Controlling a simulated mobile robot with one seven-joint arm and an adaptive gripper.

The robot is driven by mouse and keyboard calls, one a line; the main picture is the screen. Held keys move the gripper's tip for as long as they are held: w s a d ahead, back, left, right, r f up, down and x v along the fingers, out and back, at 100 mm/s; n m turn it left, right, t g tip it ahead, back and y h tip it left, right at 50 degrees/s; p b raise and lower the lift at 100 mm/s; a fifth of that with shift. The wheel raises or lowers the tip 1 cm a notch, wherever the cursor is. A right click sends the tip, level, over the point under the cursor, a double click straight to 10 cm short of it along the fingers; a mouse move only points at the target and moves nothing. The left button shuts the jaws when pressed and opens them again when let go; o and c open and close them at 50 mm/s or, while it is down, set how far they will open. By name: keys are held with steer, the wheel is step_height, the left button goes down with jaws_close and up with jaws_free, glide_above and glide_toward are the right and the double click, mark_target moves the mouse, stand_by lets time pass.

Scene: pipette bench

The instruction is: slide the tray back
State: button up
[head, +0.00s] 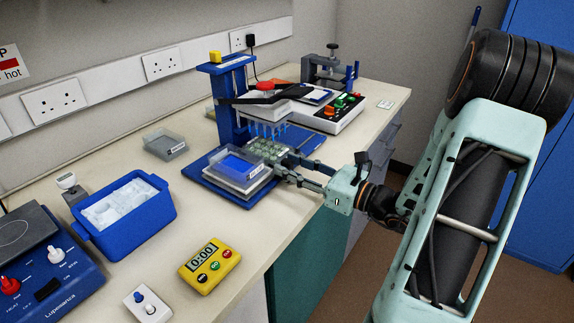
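The tray (240,187) is a pale, low carrier on the blue base of a pipetting stand (232,112). A blue-filled trough (236,165) sits at its front left, and a pale green well plate (268,149) sits behind it under a row of blue-topped tips (268,130). My gripper (281,163) reaches in from the right, low beside the tray's right side. Its two fingers look apart at the tray's edge. The small size and overlap hide whether they touch or hold it.
A blue ice bucket (127,222), yellow timer (210,265), clear box (165,145) and small white switch box (147,303) stand to the left and front. A control box with coloured knobs (325,112) is behind the stand. Bare bench lies in front of the stand.

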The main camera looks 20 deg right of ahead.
steer(key=shift+w+a, duration=0.4)
steer(key=shift+w, duration=0.2)
jaws_close()
